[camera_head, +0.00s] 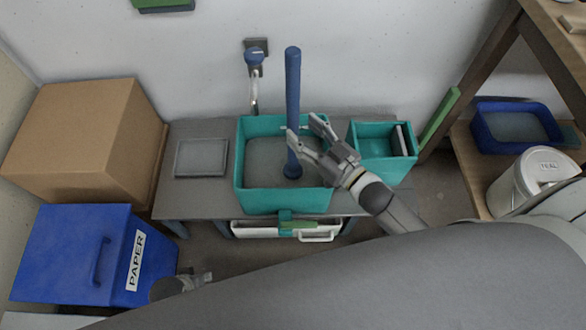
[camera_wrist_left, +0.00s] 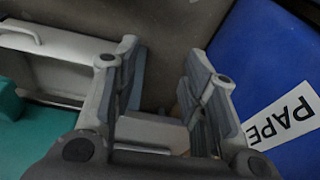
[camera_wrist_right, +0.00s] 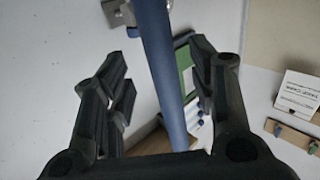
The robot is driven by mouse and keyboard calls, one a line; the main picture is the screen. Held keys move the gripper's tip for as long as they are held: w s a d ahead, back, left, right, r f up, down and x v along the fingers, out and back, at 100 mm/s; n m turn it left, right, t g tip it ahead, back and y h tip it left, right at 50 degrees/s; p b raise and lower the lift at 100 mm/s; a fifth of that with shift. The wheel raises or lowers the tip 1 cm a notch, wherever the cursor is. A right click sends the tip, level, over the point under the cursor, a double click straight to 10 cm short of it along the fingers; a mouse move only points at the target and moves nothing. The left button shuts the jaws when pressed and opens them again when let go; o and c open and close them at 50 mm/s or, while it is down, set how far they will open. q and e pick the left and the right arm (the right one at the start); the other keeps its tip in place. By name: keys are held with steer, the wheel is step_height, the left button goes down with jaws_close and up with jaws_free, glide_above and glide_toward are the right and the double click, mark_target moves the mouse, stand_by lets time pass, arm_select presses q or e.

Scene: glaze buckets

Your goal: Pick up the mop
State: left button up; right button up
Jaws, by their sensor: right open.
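The mop's blue handle (camera_head: 292,80) stands nearly upright in the large teal bucket (camera_head: 283,202). The mop's dark blue foot rests in the grey contents of the bucket. My right gripper (camera_head: 303,128) is open at the handle's lower half, with its fingertips close to it. In the right wrist view the handle (camera_wrist_right: 158,50) passes between the spread fingers. Whether a finger touches it cannot be told. My left gripper (camera_head: 207,276) is low beside the blue PAPER bin (camera_head: 70,235). In the left wrist view its fingers (camera_wrist_left: 163,55) are apart with nothing between them.
A smaller teal bucket (camera_head: 384,172) stands to the right on the same grey bench (camera_head: 205,200). A wall tap (camera_head: 254,55) is behind the large bucket. A cardboard box (camera_head: 70,140) is at left. A white lidded pail (camera_head: 530,180) and blue tub (camera_head: 515,127) stand right.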

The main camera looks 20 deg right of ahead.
mark_target(297, 126)
steer(key=x, duration=0.4)
steer(key=shift+w+a, duration=0.2)
steer(key=shift+w, duration=0.05)
arm_select(q)
steer(key=shift+w+r, duration=0.2)
steer(key=shift+r, duration=0.35)
steer(key=shift+w+r, duration=0.15)
steer(key=shift+r, duration=0.35)
arm_select(e)
jaws_close()
